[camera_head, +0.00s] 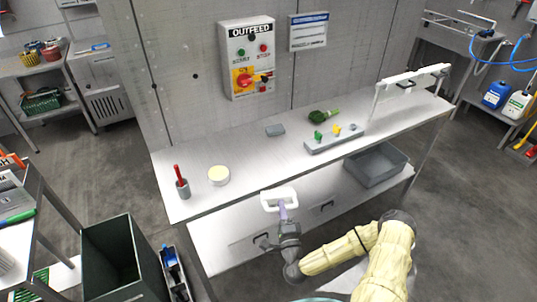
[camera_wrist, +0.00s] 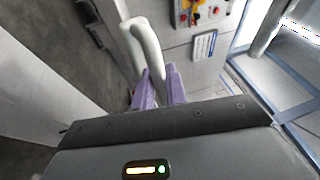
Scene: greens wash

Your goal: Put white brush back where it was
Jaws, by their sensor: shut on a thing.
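The white brush (camera_head: 279,197) is in my gripper (camera_head: 283,212), held in front of the steel table's front edge. It appears as a rounded white loop shape; I cannot see bristles. In the wrist view, the white brush (camera_wrist: 146,48) extends away from between the purple fingers of my gripper (camera_wrist: 160,82), which are shut on it. Part of the brush between the fingers is hidden.
A grey bin (camera_head: 375,166) sits on the lower shelf. The table's front middle is clear.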

